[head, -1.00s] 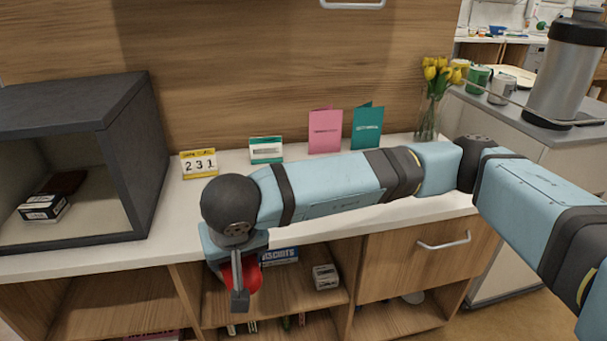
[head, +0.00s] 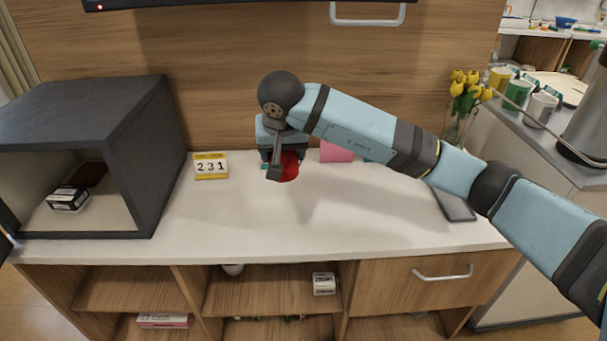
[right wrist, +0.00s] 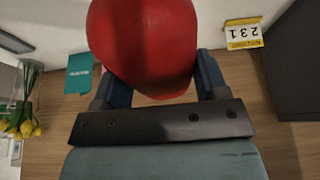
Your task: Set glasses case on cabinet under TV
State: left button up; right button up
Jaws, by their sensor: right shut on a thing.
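The glasses case is a rounded red thing (head: 290,167), partly hidden by my gripper in the head view. My right gripper (head: 282,172) is shut on it and holds it over the white top of the wooden cabinet (head: 330,222), with a soft shadow below. In the right wrist view the red case (right wrist: 143,45) fills the space between the fingers (right wrist: 153,82). The TV's dark lower edge (head: 235,3) shows at the top of the head view. My left gripper is not in view.
A dark open box unit (head: 125,165) stands on the left of the top. A yellow calendar (head: 210,166), a pink card (head: 336,152) and a vase of yellow flowers (head: 465,92) stand along the back. A dark flat thing (head: 455,204) lies at right. The front middle is clear.

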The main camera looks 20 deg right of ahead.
jog(key=w+d, duration=0.1)
jog(key=d+r, duration=0.1)
jog(key=shift+w+d+m+p, duration=0.3)
jog(key=shift+w+d+p, duration=0.1)
jog(key=shift+w+d+f, duration=0.1)
jog(key=shift+d+f, duration=0.05)
jog(key=shift+f, duration=0.5)
jog(key=b, duration=0.2)
send_over(296, 213)
jog(key=s, duration=0.1)
jog(key=f, duration=1.3)
jog(key=shift+s+a+f, duration=0.15)
jog(key=shift+a+f, duration=0.1)
jog(key=shift+f, duration=0.05)
notch_tip(296, 213, down, 4)
jog(key=shift+f+b, duration=0.25)
jog(key=shift+b, duration=0.2)
jog(key=shift+f, duration=0.2)
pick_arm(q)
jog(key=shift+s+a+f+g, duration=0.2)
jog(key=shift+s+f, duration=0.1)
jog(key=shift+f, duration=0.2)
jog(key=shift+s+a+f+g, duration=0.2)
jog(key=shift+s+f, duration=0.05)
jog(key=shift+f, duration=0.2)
